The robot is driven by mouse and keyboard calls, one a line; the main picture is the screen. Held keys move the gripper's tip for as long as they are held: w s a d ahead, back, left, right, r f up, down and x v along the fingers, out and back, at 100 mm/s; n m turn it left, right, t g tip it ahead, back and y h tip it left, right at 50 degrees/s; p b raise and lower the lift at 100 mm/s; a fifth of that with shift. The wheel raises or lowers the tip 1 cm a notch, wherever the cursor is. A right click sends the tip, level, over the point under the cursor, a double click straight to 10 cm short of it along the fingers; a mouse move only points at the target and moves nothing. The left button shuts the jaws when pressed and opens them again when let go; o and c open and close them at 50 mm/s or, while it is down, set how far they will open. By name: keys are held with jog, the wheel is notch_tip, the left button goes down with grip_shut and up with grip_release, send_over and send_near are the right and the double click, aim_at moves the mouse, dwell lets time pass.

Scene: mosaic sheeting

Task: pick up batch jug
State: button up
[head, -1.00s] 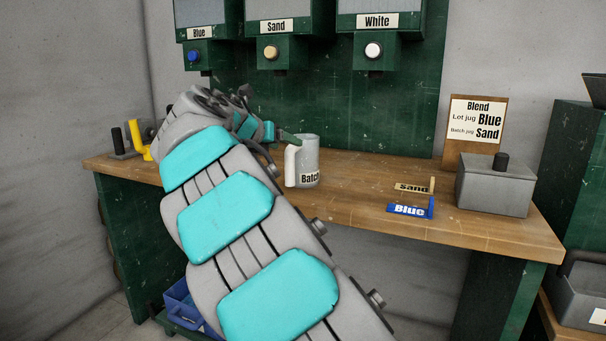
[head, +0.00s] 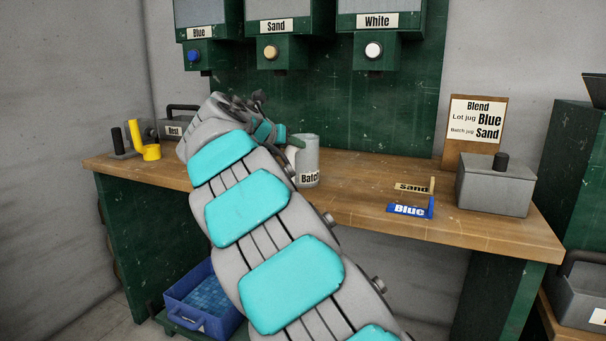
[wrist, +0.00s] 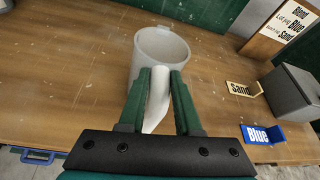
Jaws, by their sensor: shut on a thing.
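The batch jug (head: 309,160) is a pale grey jug with a "Batch" label, standing upright on the wooden bench. In the wrist view the jug (wrist: 162,50) shows its open top and its white handle (wrist: 157,102). My gripper (wrist: 159,72) has its two green fingers on either side of the handle, shut on it. In the head view my gripper (head: 292,143) reaches the jug from the left, and my arm hides most of the handle.
A blue "Blue" marker (head: 410,210) and a tan "Sand" marker (head: 414,188) lie right of the jug. A grey lidded box (head: 494,187) stands farther right by the Blend sign (head: 476,120). Dispensers hang above. A yellow holder (head: 143,143) and a "Rest" box (head: 174,130) are left.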

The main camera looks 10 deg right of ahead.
grip_shut()
dwell(0.8)
